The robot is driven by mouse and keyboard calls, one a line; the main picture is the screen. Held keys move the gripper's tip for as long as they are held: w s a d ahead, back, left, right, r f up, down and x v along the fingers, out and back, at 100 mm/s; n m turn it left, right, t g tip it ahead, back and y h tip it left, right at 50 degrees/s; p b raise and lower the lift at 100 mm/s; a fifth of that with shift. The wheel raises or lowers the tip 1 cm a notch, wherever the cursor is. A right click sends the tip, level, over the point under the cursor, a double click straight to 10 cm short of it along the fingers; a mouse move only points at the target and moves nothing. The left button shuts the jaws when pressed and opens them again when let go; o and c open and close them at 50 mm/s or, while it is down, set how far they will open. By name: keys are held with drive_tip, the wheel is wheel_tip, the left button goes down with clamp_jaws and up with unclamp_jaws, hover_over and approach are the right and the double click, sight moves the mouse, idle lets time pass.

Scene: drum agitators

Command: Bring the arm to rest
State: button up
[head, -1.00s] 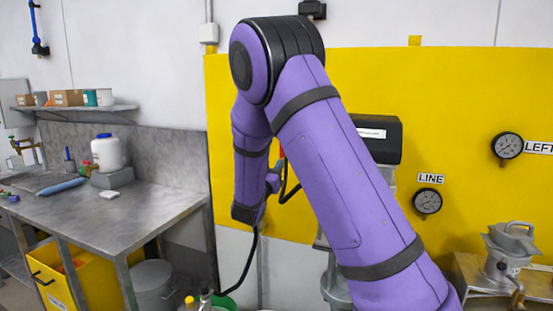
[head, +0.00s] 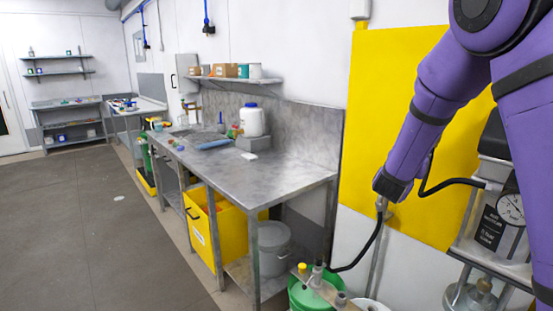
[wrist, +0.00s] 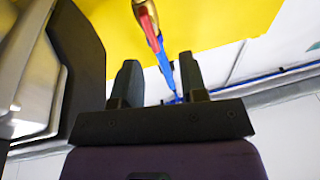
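My purple arm (head: 425,110) reaches down from the upper right in the head view, in front of the yellow wall panel. Its lower end, with my gripper (head: 382,208), hangs over the area right of the steel bench; the fingers are too small there to judge. In the wrist view my gripper (wrist: 158,85) shows two dark fingers standing apart. A red and blue strip, perhaps a hose or pipe, runs through the gap between them and looks to be behind them. I see nothing gripped.
A steel bench (head: 290,174) carries a white jar (head: 252,121). A yellow bin (head: 232,237) and a grey bucket (head: 274,250) stand beneath. A green bucket (head: 312,290) is below my arm. A device with a gauge (head: 511,208) stands at right. Open floor (head: 75,220) lies left.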

drive_tip(key=s+a+r+n+g+y, duration=0.1)
drive_tip(key=s+a+r+n+y, duration=0.2)
drive_tip(key=s+a+y, duration=0.3)
drive_tip(key=s+a+r+n+g+y, duration=0.1)
drive_tip(key=s+a+r+n+y, duration=0.25)
drive_tip(key=s+y, duration=0.5)
drive_tip(key=s+a+f+n+g, duration=0.1)
drive_tip(key=s+g, duration=0.6)
drive_tip(key=s, duration=1.6)
drive_tip(key=shift+s+f+n, duration=0.25)
drive_tip(key=shift+f+n, duration=0.3)
drive_tip(key=shift+n, duration=0.4)
